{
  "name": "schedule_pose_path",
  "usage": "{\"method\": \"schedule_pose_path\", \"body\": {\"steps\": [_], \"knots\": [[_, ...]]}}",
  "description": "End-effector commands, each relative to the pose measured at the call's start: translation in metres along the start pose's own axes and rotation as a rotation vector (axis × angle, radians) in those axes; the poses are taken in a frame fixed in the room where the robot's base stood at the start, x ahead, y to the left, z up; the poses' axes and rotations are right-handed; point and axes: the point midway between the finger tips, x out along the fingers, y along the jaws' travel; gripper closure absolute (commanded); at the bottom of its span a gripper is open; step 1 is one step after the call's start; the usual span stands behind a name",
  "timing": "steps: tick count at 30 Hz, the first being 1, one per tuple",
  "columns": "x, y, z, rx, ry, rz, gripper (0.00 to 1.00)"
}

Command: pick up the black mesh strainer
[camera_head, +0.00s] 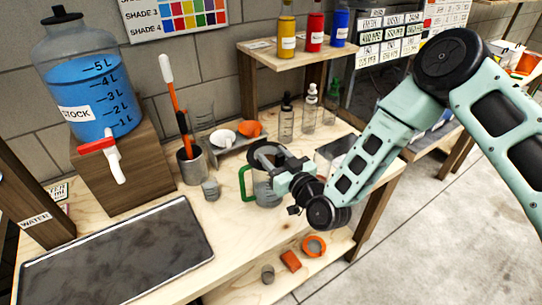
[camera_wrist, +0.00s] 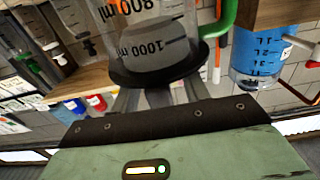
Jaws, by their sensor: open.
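The black mesh strainer (camera_head: 266,154) sits over the mouth of a clear measuring jug with a green handle (camera_head: 243,183). Its dark rim (camera_wrist: 128,76) also shows in the wrist view, across the jug's mouth. The jug's marked wall (camera_wrist: 150,40) shows behind it. My gripper (camera_head: 282,178) is at the right side of the jug, close to the strainer. In the wrist view my gripper (camera_wrist: 158,90) is open, with a finger on either side of a dark part by the rim. I cannot tell whether the fingers touch it.
A blue-filled tank (camera_head: 85,92) stands on a wooden block at the left. A cup with an orange-handled tool (camera_head: 192,165), a small grey cup (camera_head: 210,190) and dropper bottles (camera_head: 286,120) are nearby. A dark tray (camera_head: 115,255) lies front left. Bare tabletop lies before the jug.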

Motion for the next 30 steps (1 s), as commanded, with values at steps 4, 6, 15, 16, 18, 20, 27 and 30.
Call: {"method": "schedule_pose_path", "body": {"steps": [4,6,15,16,18,20,27,30], "knots": [[0.0,0.0,0.001,0.0,0.0,0.0,0.55],[0.0,0.0,0.001,0.0,0.0,0.0,0.6],[0.0,0.0,0.0,0.0,0.0,0.0,1.0],[0.0,0.0,0.0,0.0,0.0,0.0,1.0],[0.0,0.0,0.0,0.0,0.0,0.0,1.0],[0.0,0.0,0.0,0.0,0.001,0.0,1.0],[0.0,0.0,-0.014,-0.001,0.003,0.0,1.0],[0.0,0.0,-0.026,-0.002,0.004,0.0,1.0]]}}
